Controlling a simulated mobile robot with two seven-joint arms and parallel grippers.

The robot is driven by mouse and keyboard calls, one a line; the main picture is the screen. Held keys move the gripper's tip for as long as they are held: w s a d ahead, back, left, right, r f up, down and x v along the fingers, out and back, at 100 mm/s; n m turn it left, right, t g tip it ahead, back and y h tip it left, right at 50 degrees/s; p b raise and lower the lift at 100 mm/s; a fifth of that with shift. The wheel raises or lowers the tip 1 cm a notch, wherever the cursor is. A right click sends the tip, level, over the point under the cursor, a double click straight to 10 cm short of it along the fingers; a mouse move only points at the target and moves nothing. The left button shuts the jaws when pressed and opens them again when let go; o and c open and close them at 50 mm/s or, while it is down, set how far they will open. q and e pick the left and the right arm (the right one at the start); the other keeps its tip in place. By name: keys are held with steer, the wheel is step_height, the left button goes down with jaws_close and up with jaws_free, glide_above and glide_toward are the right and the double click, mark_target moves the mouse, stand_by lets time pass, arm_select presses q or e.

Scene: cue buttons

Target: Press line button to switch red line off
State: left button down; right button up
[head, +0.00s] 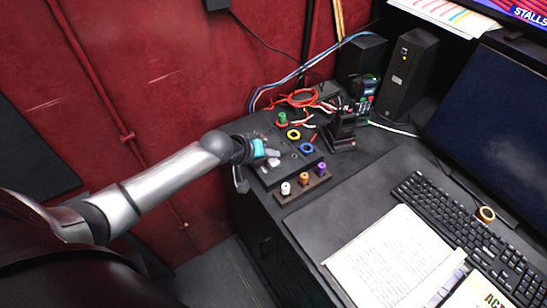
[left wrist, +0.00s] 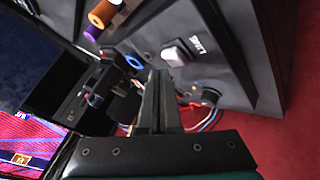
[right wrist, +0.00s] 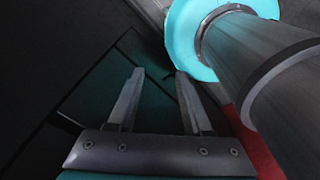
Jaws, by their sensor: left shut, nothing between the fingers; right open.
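The line button is a white square push button (left wrist: 172,56) beside the label "LINE" on a dark panel in the left wrist view. In the head view a white button (head: 274,162) shows on the black control box (head: 270,178), just below my left fingertips. My left gripper (head: 271,153) is shut and empty over the box. In the left wrist view its fingers (left wrist: 159,75) point toward the panel, beside the button; I cannot tell whether they touch anything. My right gripper (right wrist: 160,74) is open and empty in the right wrist view. No red line is clearly visible.
A rack with white, orange (head: 304,179) and purple spools stands in front of the box. Yellow and blue rings (head: 306,148), a green spool (head: 282,119) and red wires lie around it. An open notebook (head: 385,262), keyboard (head: 465,235) and monitor fill the right.

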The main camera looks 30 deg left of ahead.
mark_target(271, 163)
arm_select(q)
step_height(271, 163, up, 5)
steer(key=p, duration=0.5)
steer(key=shift+p, duration=0.4)
stand_by(0.4)
